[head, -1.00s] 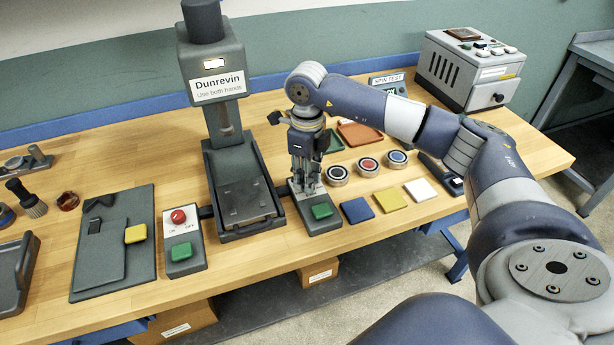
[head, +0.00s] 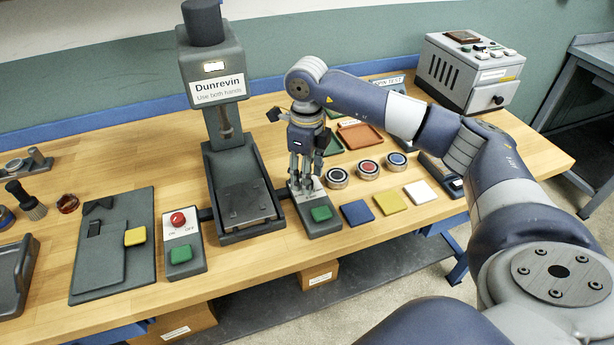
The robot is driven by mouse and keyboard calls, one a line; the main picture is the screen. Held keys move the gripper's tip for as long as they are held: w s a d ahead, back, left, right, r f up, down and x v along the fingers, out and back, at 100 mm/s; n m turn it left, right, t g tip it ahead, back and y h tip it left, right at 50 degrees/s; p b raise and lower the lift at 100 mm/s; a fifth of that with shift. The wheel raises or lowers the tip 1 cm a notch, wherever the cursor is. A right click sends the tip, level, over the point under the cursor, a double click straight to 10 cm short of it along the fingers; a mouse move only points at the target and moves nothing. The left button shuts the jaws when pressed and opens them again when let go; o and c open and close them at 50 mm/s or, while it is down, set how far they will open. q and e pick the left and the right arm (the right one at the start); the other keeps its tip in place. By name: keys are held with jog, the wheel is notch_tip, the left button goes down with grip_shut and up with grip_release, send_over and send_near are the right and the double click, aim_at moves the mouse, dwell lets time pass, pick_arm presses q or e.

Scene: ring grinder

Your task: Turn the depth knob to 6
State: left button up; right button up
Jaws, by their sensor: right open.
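My right gripper (head: 306,184) points down over the far part of a small grey control box (head: 325,226) with a green button (head: 321,213). The box stands just right of the Dunrevin press (head: 237,190). The gripper is open, with its fingers close above the box's pale plate; contact cannot be made out. I cannot make out a depth knob or its numbers; the gripper covers that part of the box. My left gripper is not in view.
Left of the press stands a box with a red knob (head: 178,219) and a green button. Right of my gripper are round discs (head: 368,168) and coloured squares (head: 390,201). A grey spin-test machine (head: 468,72) stands at the back right.

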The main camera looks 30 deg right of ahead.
notch_tip(320, 180, up, 11)
jog(key=shift+f, duration=0.15)
dwell(0.6)
